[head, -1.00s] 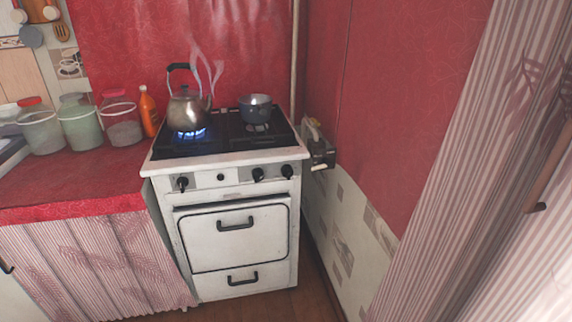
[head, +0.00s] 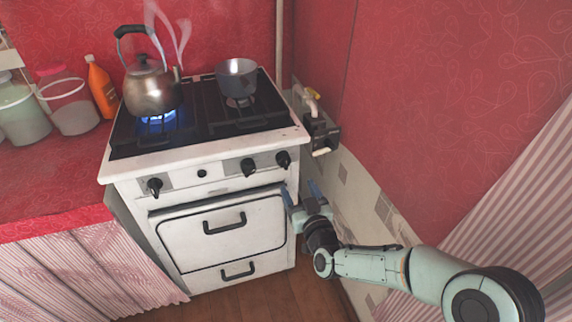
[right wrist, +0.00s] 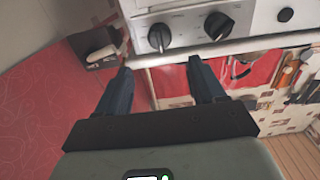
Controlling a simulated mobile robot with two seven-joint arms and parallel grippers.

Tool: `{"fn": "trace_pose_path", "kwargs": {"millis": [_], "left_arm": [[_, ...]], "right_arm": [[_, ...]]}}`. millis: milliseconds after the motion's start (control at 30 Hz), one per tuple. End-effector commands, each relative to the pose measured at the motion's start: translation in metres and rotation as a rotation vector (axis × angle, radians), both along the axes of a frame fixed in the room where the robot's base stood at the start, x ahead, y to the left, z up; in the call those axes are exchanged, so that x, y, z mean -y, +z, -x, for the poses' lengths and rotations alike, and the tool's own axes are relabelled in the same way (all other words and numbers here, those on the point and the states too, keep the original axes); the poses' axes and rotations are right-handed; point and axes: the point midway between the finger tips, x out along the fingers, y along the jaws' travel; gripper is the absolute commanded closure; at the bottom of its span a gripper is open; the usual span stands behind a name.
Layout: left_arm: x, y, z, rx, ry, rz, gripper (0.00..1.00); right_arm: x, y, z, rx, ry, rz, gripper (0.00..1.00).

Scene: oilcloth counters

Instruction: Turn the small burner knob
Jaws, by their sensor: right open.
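The white stove's front panel carries black knobs: a left one (head: 155,186), a middle-right one (head: 248,167) and a far-right one (head: 283,160). A small black round button (head: 202,173) sits between them. I cannot tell which knob is labelled for the small burner. My right gripper (head: 301,190) is open and empty, just below and right of the far-right knob, apart from it. In the right wrist view, the open fingers (right wrist: 160,66) point toward the panel, with one knob (right wrist: 160,37) roughly ahead between them and another knob (right wrist: 218,25) to its right. My left gripper is out of view.
A steaming kettle (head: 152,88) stands over a lit blue flame. A grey pot (head: 237,76) sits on the right burner. The oven door handle (head: 224,224) juts out below the panel. The red wall (head: 430,90) and a pipe fitting (head: 322,135) are close on the right.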

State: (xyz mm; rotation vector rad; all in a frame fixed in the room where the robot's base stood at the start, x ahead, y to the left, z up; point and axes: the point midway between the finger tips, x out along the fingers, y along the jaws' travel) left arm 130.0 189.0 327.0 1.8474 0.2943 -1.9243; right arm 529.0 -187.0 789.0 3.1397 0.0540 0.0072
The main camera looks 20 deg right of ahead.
Motion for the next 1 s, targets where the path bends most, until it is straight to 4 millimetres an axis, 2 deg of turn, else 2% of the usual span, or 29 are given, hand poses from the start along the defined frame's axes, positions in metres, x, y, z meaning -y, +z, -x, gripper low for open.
{"fn": "trace_pose_path", "kwargs": {"millis": [100,300,500,700,967,1000], "left_arm": [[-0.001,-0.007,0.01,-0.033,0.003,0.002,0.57],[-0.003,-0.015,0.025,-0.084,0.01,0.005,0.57],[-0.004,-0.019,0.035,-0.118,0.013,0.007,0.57],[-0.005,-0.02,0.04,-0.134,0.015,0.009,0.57],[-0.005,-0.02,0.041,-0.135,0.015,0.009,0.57],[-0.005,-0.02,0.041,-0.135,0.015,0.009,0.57]], "right_arm": [[-0.001,-0.002,-0.027,0.0,0.0,-0.003,0.31],[-0.002,-0.002,-0.065,-0.001,-0.001,-0.004,0.31],[-0.004,-0.001,-0.091,-0.001,0.0,-0.003,0.31],[-0.004,-0.001,-0.102,-0.002,0.0,-0.002,0.31],[-0.003,-0.001,-0.103,-0.003,0.0,-0.002,0.31],[-0.003,-0.001,-0.103,-0.003,0.0,-0.002,0.34]]}}
